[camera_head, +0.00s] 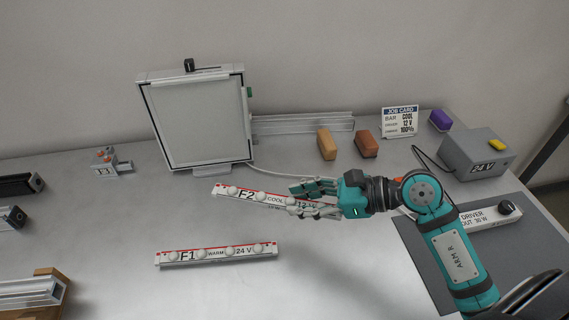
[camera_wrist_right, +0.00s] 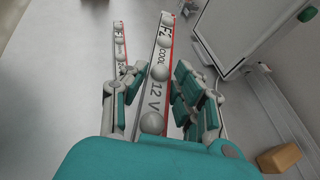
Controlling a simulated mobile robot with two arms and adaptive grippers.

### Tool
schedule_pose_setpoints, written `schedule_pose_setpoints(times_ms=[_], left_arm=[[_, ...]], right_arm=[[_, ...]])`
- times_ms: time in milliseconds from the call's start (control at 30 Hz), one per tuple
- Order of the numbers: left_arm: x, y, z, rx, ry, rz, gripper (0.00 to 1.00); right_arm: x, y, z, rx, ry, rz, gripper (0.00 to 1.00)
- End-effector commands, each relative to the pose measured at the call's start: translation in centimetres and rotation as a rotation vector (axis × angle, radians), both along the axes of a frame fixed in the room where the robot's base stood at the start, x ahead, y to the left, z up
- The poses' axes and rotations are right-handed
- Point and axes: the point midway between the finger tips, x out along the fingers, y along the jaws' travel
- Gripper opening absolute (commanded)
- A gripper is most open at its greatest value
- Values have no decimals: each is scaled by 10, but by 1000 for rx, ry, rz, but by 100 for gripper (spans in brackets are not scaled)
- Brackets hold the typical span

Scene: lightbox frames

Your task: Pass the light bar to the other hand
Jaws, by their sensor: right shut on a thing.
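The light bar F2 (camera_head: 232,191), labelled COOL and 12 V, is white with a red stripe and round lamps. My right gripper (camera_head: 315,198) is shut on it near its 12 V end; its other end sticks out free to the left. In the right wrist view the bar (camera_wrist_right: 163,45) runs between the fingers (camera_wrist_right: 158,95). Light bar F1 (camera_head: 217,254), labelled WARM and 24 V, lies on the table in front and also shows in the right wrist view (camera_wrist_right: 120,50). My left gripper is in neither view.
A lightbox frame (camera_head: 197,122) stands at the back. A job card (camera_head: 400,122) reads COOL, 12 V. Coloured blocks (camera_head: 326,144), a 24 V supply (camera_head: 475,155) and a driver (camera_head: 482,219) are at the right. A T3 connector (camera_head: 105,163) is at the left. The table's front middle is clear.

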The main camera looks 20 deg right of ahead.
Motion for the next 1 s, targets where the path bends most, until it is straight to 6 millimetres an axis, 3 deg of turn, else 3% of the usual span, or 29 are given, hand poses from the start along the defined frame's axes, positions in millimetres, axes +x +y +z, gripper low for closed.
schedule_pose_setpoints(times_ms=[700,933,1000], left_arm=[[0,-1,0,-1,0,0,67],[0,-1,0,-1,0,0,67],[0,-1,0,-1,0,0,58]], right_arm=[[33,125,56,-6,-3,595,0],[38,150,66,-7,-1,718,0],[39,153,67,-8,1,735,0]])
